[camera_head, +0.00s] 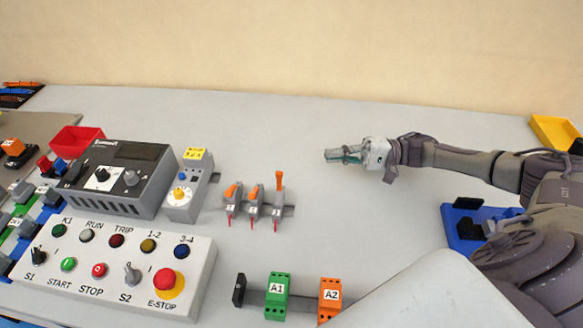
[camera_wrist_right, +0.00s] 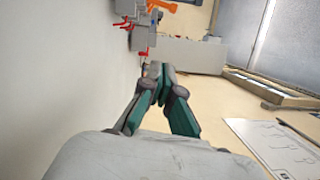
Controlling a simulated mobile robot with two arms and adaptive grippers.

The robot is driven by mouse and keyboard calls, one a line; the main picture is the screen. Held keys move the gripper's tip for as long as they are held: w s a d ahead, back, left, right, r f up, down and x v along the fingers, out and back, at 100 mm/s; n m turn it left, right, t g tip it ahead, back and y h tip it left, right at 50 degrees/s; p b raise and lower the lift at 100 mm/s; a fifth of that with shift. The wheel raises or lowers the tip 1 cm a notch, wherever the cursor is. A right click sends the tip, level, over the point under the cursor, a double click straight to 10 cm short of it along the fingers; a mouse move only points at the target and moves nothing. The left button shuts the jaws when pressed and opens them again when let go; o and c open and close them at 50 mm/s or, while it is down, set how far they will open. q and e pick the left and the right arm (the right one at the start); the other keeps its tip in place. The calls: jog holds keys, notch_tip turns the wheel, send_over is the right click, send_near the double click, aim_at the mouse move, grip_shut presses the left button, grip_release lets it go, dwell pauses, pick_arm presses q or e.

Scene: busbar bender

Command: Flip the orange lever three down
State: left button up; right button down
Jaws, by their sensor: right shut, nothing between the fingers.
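Three small grey breakers with orange levers stand in a row on a short rail in the middle of the table in the head view. The levers of the left (camera_head: 232,190) and middle (camera_head: 254,191) breakers are tilted. The lever of the right breaker (camera_head: 279,180) stands straight up. Each breaker has a red tip at its lower front. My right gripper (camera_head: 328,156) is shut and empty, to the right of and behind the breakers, apart from them. In the wrist view its fingertips (camera_wrist_right: 155,70) meet, with grey breakers and orange levers (camera_wrist_right: 160,5) beyond. My left gripper is not in view.
A grey control box (camera_head: 118,178), a device with a yellow knob (camera_head: 186,193) and a button panel (camera_head: 110,265) stand left of the breakers. Green A1 (camera_head: 277,297) and orange A2 (camera_head: 329,296) terminals are in front. The table behind the breakers is clear.

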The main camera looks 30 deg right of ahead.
aim_at(279, 181)
jog(key=shift+s+a+r, duration=0.1)
jog(key=shift+r, duration=0.05)
jog(key=shift+a, duration=0.15)
jog(key=p+x, duration=0.2)
jog(key=x, duration=0.7)
jog(key=shift+r, duration=0.1)
jog(key=shift+s+a+r+p, duration=0.2)
jog(key=shift+s+a+p, duration=0.4)
jog(key=shift+s+a, duration=0.75)
jog(key=shift+a, duration=0.1)
jog(key=shift+r, duration=0.1)
